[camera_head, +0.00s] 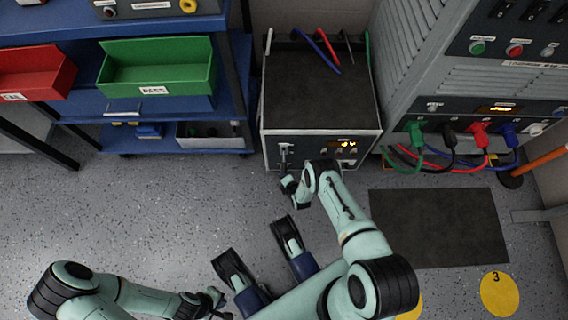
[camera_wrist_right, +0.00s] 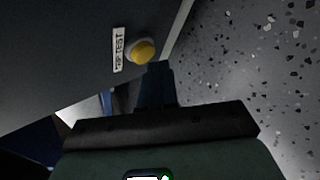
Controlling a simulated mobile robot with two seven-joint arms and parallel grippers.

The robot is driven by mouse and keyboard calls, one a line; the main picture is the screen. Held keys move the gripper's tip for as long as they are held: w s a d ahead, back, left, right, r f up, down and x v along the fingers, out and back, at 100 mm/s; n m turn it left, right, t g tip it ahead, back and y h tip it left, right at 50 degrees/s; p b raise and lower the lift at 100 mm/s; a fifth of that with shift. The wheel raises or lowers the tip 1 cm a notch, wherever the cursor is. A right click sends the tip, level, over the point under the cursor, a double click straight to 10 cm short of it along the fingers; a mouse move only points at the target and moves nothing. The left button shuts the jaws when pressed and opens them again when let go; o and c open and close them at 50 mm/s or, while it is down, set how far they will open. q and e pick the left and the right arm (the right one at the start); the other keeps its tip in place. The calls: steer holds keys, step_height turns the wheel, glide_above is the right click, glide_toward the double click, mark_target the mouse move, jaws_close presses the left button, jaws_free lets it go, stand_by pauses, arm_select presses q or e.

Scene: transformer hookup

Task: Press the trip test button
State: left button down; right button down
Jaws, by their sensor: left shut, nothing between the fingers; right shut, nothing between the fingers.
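The trip test button is a yellow round button (camera_wrist_right: 143,50) on a dark panel, beside a white label reading TRIP TEST (camera_wrist_right: 118,50) in the right wrist view. I cannot make it out in the head view. My right gripper (camera_wrist_right: 157,72) is shut and empty, its tips just below the button in that picture; whether they touch it I cannot tell. In the head view my right gripper (camera_head: 290,186) is low in front of the dark transformer box (camera_head: 318,90). My left gripper (camera_head: 214,299) is shut and empty, over the floor at the bottom.
A grey cabinet (camera_head: 440,75) with coloured plugs and cables stands on the right. A blue shelf (camera_head: 60,32) with a red bin (camera_head: 35,75) and a green bin (camera_head: 160,68) stands on the left. A dark mat (camera_head: 438,228) lies on the floor. The speckled floor at left is clear.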

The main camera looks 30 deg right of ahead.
steer(key=shift+s+a, duration=0.15)
steer(key=shift+s, duration=0.1)
steer(key=s+a, duration=0.1)
steer(key=s+p, duration=0.1)
steer(key=s+a+p, duration=0.1)
steer(key=s, duration=0.1)
steer(key=shift+a, duration=0.3)
stand_by(0.9)
